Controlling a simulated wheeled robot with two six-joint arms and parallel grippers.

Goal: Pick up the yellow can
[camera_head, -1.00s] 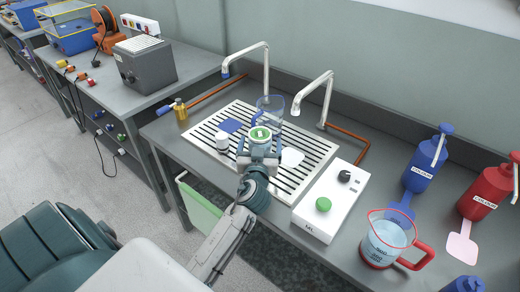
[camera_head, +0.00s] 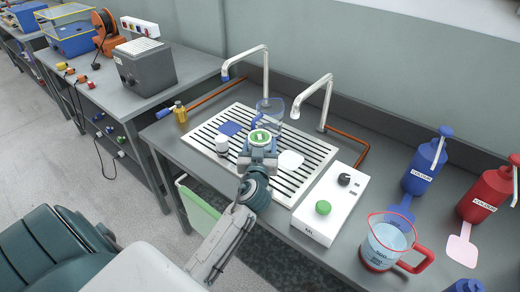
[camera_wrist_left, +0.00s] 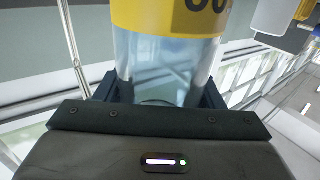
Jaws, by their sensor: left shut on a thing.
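The can (camera_wrist_left: 168,60) fills the middle of the left wrist view, a shiny silver-blue cylinder with a yellow band and black print. In the head view its round green-and-white top (camera_head: 260,136) shows just beyond my left gripper (camera_head: 258,155). My left gripper (camera_wrist_left: 165,95) is shut on the can's lower body, one finger on each side. The can looks upright over the slatted drainer (camera_head: 310,160); the gripper hides its lower side in the head view, so I cannot tell whether its base touches. My right gripper is not in view.
A small white container (camera_head: 222,144) stands left of the can and a clear jug (camera_head: 270,108) behind it. Two taps (camera_head: 325,100) rise behind the drainer. A white box with a green knob (camera_head: 328,205) and a red-rimmed jug (camera_head: 385,243) stand to the right.

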